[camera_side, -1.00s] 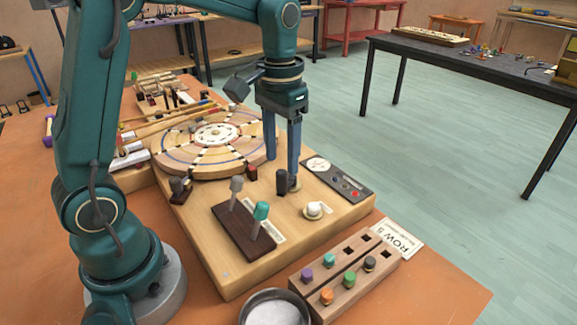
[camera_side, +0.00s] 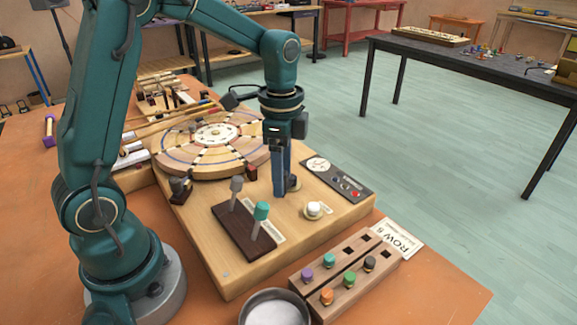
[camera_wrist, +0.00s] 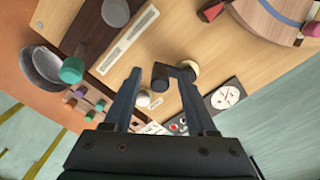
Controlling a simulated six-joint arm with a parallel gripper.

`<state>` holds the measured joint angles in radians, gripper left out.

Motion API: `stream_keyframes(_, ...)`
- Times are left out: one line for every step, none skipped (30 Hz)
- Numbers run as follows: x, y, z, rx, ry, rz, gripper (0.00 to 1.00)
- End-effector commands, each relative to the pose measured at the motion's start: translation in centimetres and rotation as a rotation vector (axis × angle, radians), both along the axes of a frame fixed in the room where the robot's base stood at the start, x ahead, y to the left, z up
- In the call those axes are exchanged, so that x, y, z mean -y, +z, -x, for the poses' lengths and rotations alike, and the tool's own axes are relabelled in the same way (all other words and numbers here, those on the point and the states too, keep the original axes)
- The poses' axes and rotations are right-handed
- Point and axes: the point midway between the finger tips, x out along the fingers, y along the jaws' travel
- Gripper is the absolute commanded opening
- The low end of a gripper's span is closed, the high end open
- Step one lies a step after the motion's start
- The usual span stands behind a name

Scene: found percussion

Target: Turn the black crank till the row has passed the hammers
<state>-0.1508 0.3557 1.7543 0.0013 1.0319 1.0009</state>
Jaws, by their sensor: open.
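The black crank (camera_wrist: 160,76) shows in the wrist view with its dark knob between my gripper's (camera_wrist: 160,73) two spread fingertips. The fingers do not press on it there, and how deep they reach around it is hard to tell. In the side view my gripper (camera_side: 279,192) points straight down, its fingers seen edge-on, hiding most of the crank; the crank's round hub (camera_side: 294,183) shows just to their right. The large round wooden disc (camera_side: 190,166), with rings and dark and pale marks, lies behind and left. I cannot make out the hammers clearly.
Teal (camera_side: 261,211) and grey (camera_side: 236,184) levers stand on a dark plate left of my gripper. A white knob (camera_side: 314,209) and a button panel (camera_side: 343,186) are close on the right. A peg block (camera_side: 328,302) and a metal bowl (camera_side: 275,306) stand in front.

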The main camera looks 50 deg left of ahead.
Motion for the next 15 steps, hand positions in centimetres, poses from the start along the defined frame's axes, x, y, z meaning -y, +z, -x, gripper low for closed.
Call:
stream_keyframes(0.00, -0.36, 0.04, -0.001, 0.000, 0.000, 0.57)
stream_keyframes(0.00, -0.50, 0.04, -0.001, 0.001, 0.000, 0.57)
stream_keyframes(0.00, -0.63, 0.03, 0.000, 0.001, 0.000, 0.57)
stream_keyframes(-0.01, -0.69, 0.02, 0.000, 0.001, 0.000, 0.57)
stream_keyframes(-0.01, -0.73, 0.02, 0.001, 0.001, -0.001, 0.57)
stream_keyframes(0.00, -0.74, 0.01, 0.001, 0.001, -0.001, 0.57)
stream_keyframes(-0.01, -0.74, 0.01, 0.001, 0.001, -0.001, 0.57)
stream_keyframes(-0.01, -0.73, 0.01, 0.001, 0.001, -0.001, 0.57)
stream_keyframes(-0.01, -0.72, 0.01, 0.001, 0.001, -0.001, 0.57)
stream_keyframes(-0.01, -0.71, 0.01, 0.001, 0.001, -0.001, 0.57)
stream_keyframes(-0.01, -0.71, 0.01, 0.001, 0.001, -0.001, 0.53)
stream_keyframes(-0.01, -0.71, 0.01, 0.001, 0.002, -0.001, 0.38)
stream_keyframes(-0.01, -0.70, 0.01, 0.001, 0.002, -0.001, 0.26)
stream_keyframes(-0.01, -0.70, 0.01, 0.001, 0.002, -0.001, 0.15)
stream_keyframes(-0.01, -0.69, 0.00, 0.001, 0.002, -0.001, 0.00)
